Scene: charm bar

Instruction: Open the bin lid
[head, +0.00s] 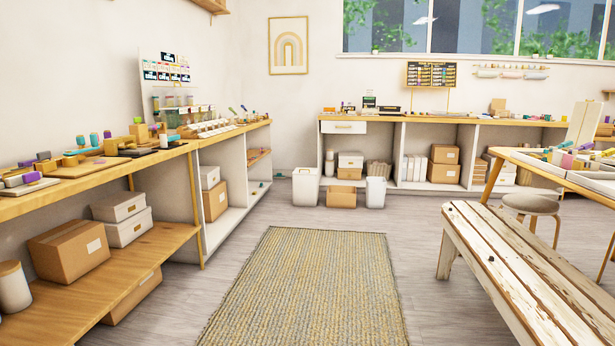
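Two white bins stand on the floor in front of the back counter. The left, larger bin (306,187) is beside the counter's left end, and its top looks pale and flat with a dark mark near the rim. The smaller bin (376,192) stands to its right, below the counter's front. Both are far off, and I cannot tell clearly whether either has a lid or whether it is shut. Neither of my grippers is in view.
A woven rug (306,285) lies on the open floor ahead. A left counter (165,150) holds craft items and boxes. A slatted wooden bench (530,265) and a stool (531,205) stand at the right. A cardboard box (342,196) sits between the bins.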

